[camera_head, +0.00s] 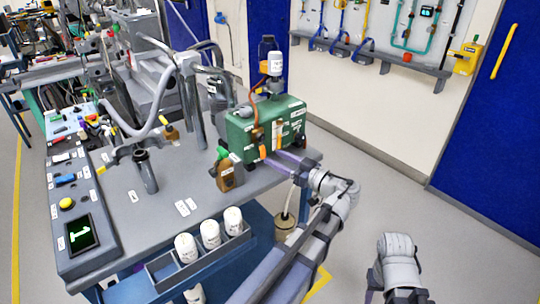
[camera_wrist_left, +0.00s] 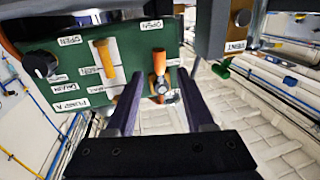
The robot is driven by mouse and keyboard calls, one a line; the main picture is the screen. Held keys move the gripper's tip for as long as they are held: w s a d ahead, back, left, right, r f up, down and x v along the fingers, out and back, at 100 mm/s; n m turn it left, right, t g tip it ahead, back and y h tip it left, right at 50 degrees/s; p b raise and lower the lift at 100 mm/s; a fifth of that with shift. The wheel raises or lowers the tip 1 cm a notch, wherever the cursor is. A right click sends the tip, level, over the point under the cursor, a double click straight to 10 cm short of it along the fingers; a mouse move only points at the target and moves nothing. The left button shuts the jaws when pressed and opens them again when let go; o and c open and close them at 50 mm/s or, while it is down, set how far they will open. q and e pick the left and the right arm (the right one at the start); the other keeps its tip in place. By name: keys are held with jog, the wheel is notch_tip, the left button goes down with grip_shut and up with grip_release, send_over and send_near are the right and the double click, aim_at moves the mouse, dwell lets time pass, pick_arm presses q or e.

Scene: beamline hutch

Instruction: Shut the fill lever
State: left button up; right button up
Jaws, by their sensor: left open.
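The green valve box (camera_head: 240,135) stands at the back right of the grey cart top, with orange levers and small white labels on its front. In the left wrist view its green panel (camera_wrist_left: 82,75) fills the upper left. One orange lever (camera_wrist_left: 104,60) sits left of the jaws. A second orange lever (camera_wrist_left: 159,62), on a metal pivot, shows between the fingertips. I cannot tell which is the fill lever; some labels read OPEN. My left gripper (camera_head: 277,161) is open in front of the box, its purple fingers (camera_wrist_left: 159,76) apart, with no clear contact visible. My right gripper is out of view.
White containers (camera_head: 210,233) sit in a tray on the cart's front side. A control strip (camera_head: 78,225) runs along the left edge. Open floor (camera_head: 370,180) lies right of the cart.

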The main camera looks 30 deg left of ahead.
pick_arm(q)
jog(key=shift+w+a, duration=0.2)
jog(key=shift+a, duration=0.7)
jog(key=shift+w+a, duration=0.15)
jog(key=shift+a, duration=0.75)
grip_shut()
